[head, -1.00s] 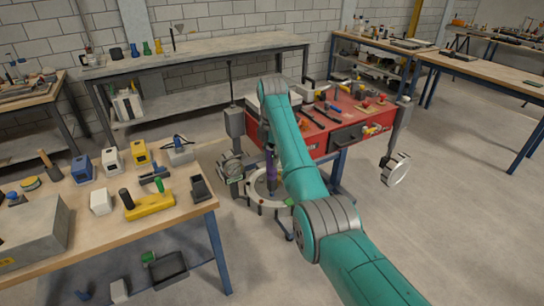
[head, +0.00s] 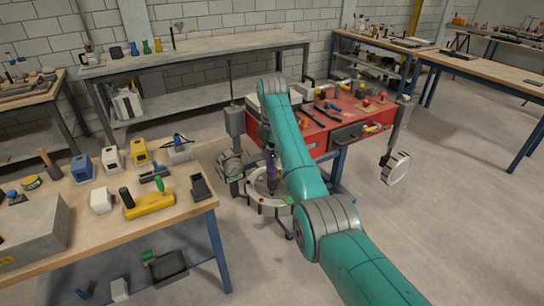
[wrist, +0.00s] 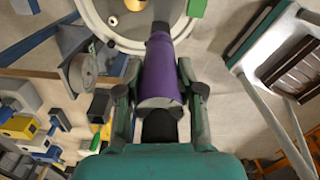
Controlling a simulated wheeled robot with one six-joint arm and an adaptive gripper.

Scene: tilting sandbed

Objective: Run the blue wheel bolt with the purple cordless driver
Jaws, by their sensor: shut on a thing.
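The purple cordless driver (wrist: 160,70) is held in my gripper (wrist: 158,100), whose fingers are closed on both sides of its body in the wrist view. Its far end points at a pale round ring-shaped wheel (wrist: 125,38) at the top of that view. In the head view the driver (head: 271,168) stands near upright over the ring (head: 255,196), partly hidden by my arm. A green piece (wrist: 197,8) sits on the ring's rim to the right of the driver. I cannot make out the blue bolt or whether the driver's tip touches it.
A wooden bench (head: 190,212) with yellow, blue and white tools stands at left. A red tool bench (head: 310,148) with loose tools is behind the ring. A grey upright post (head: 236,122) stands close to the ring's left. Open floor (head: 450,240) lies to the right.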

